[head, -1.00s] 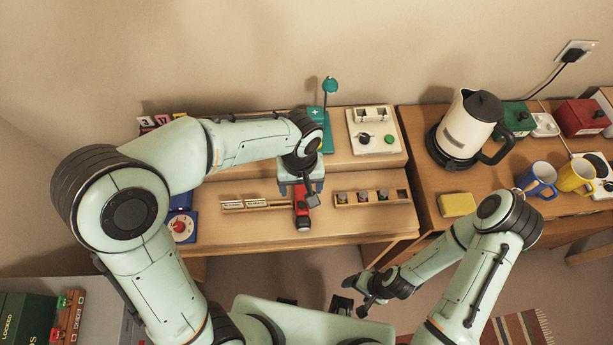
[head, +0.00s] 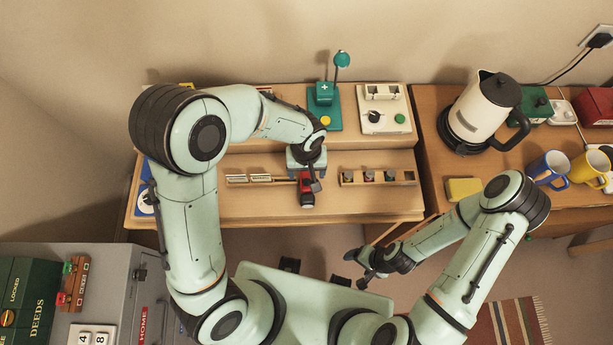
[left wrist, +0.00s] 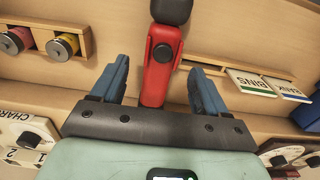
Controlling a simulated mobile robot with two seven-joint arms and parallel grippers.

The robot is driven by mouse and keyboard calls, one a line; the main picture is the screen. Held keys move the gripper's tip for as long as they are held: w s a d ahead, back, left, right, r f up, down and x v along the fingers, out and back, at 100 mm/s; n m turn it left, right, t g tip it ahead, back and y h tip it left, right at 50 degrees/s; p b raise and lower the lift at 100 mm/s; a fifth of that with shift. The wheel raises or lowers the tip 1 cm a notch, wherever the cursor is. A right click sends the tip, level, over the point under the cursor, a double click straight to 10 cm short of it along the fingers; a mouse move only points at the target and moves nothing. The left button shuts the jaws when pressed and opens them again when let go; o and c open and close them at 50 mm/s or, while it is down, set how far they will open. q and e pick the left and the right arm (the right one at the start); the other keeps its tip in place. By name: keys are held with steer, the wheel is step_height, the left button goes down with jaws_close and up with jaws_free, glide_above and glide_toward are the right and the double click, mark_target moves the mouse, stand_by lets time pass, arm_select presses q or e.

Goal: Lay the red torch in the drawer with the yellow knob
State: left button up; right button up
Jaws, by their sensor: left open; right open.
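The red torch (head: 306,187) with a dark head lies on the desk's lower surface, its head toward the front edge. In the left wrist view the torch (left wrist: 160,70) lies between the two blue fingers of my left gripper (left wrist: 160,82), with a gap on each side. My left gripper (head: 307,172) is open over the torch and hides part of it in the head view. My right gripper (head: 357,268) is open and empty, in front of the desk. I cannot make out a drawer with a yellow knob in either view.
A kettle (head: 485,110), yellow sponge (head: 463,189) and mugs stand on the right-hand desk. A grey cabinet (head: 105,260) is front left.

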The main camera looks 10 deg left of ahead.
arm_select(q)
step_height(320, 180, down, 2)
steer(key=shift+w+f, duration=0.15)
steer(key=c, duration=1.4)
